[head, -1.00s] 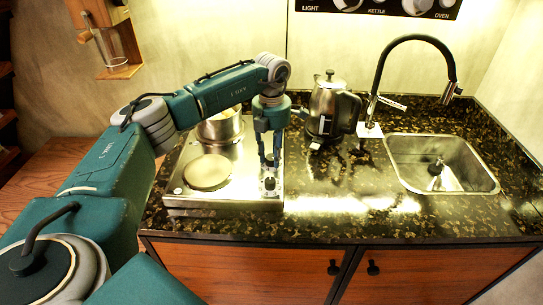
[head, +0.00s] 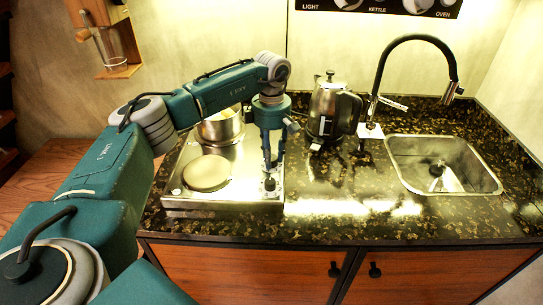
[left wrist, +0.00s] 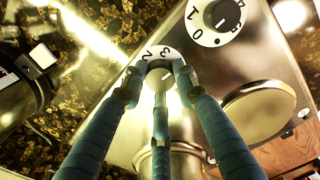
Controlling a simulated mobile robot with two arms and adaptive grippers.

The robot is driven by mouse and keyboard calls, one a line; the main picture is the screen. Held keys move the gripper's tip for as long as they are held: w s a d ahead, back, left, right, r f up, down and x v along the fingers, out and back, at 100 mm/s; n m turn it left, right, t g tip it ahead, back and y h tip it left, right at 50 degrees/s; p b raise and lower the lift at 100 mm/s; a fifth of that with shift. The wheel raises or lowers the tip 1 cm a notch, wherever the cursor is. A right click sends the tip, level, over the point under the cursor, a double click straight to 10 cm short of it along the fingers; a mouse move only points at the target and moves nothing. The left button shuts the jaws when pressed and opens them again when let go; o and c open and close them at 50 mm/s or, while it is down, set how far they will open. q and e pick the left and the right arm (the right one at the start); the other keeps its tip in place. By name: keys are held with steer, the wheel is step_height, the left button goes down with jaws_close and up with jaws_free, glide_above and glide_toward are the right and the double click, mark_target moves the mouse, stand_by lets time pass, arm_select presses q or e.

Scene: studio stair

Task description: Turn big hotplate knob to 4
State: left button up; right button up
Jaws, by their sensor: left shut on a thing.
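The steel hotplate (head: 222,203) stands on the counter, with two knobs along its right side. My left gripper (head: 271,168) points down over the rear knob. In the left wrist view its fingers (left wrist: 160,82) are shut around this knob (left wrist: 158,78). I cannot tell which number the held knob points to. My right gripper is not in view.
A round front plate (head: 207,173) is bare; a metal pot (head: 218,130) stands behind it. A kettle (head: 328,110) stands close to the right of my gripper. Further right are a black tap (head: 413,40) and a sink (head: 465,178).

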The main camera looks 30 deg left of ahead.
arm_select(q)
steer(key=shift+w+r+m, duration=0.15)
steer(key=shift+m, duration=1.15)
steer(key=o, duration=1.1)
steer(key=shift+o, duration=0.2)
step_height(320, 180, up, 12)
